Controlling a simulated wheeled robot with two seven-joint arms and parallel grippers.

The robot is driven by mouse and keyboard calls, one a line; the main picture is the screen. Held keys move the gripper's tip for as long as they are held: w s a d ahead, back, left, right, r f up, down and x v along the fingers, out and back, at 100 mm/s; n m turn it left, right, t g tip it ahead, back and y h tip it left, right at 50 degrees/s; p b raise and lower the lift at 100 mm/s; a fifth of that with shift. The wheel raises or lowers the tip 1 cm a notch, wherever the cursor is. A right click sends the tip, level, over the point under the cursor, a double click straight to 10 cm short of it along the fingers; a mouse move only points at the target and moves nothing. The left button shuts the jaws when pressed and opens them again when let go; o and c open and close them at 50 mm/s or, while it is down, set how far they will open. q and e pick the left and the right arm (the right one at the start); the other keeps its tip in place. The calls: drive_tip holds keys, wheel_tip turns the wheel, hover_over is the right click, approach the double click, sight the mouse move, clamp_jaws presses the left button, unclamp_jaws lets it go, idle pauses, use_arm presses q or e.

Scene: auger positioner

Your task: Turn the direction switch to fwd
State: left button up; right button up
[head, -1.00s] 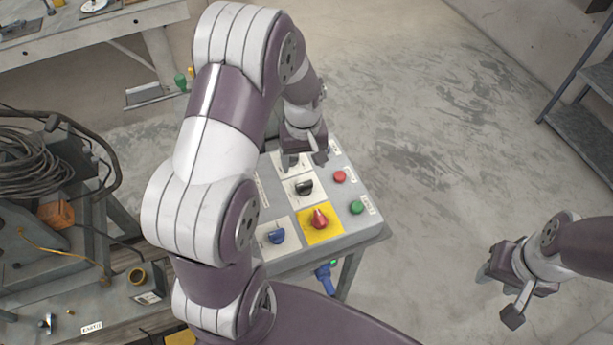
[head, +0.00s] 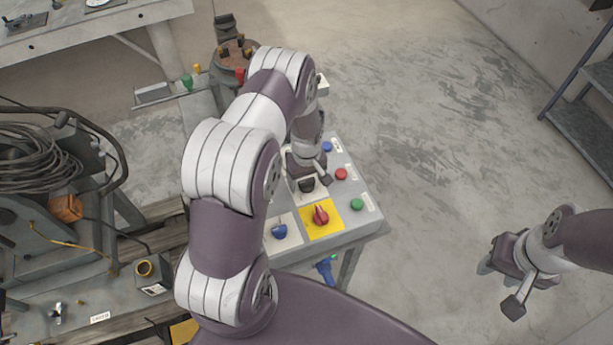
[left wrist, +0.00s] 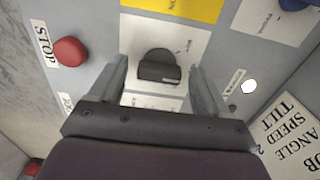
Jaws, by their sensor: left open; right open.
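A black rotary knob (head: 306,185) sits on a white plate on the grey control panel (head: 352,215). Its plate lettering is too small to read, so I cannot tell for sure that it is the direction switch. My left gripper (head: 305,178) is over this knob and hides part of it. In the left wrist view, the black knob (left wrist: 158,68) lies between the two open fingers (left wrist: 162,85), apart from both. My right gripper (head: 497,262) is open and empty, over the floor right of the panel.
Nearby on the panel are a red knob (head: 321,215) on a yellow plate, a blue knob (head: 280,230), a red button (head: 341,174) labelled STOP in the wrist view, a green button (head: 357,204) and a blue button (head: 327,146). Open floor lies right of the panel.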

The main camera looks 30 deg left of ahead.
use_arm(q)
drive_tip(key=c, duration=1)
drive_tip(key=shift+c, duration=0.2)
drive_tip(key=shift+m, duration=0.3)
drive_tip(key=m+b, duration=0.1)
drive_tip(key=m, duration=0.2)
drive_tip(key=shift+w+m, duration=0.1)
drive_tip(key=shift+m, duration=0.2)
drive_tip(key=m+b, duration=0.1)
drive_tip(key=m, duration=0.3)
drive_tip(key=shift+r+m, duration=0.1)
drive_tip(key=shift+m, duration=0.5)
drive_tip(key=o, duration=0.9)
drive_tip(key=shift+o, duration=0.7)
